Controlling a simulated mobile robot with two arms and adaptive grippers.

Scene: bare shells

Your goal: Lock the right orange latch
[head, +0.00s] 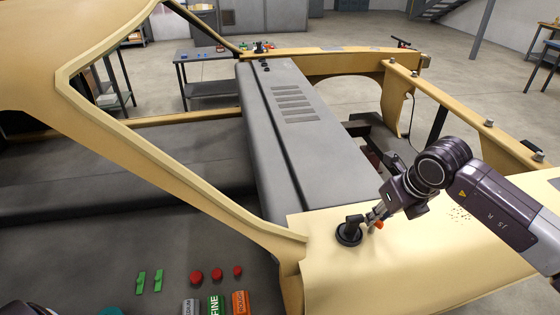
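The orange latch (379,225) is a small orange piece on the cream-yellow body panel (440,262) at lower right, just right of a round black mount with an upright knob (349,232). My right gripper (374,217) reaches in from the right, pointing down-left. Its fingertips are at the latch and partly cover it. They are too small and overlapped to show whether they are open or shut, or touching the latch.
The yellow car shell's pillar (170,160) slants across the left. A long grey ribbed panel (300,130) lies left of the latch. Red knobs (216,274), green clips (149,281) and labelled blocks (226,303) sit at the bottom. A table (212,85) stands behind.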

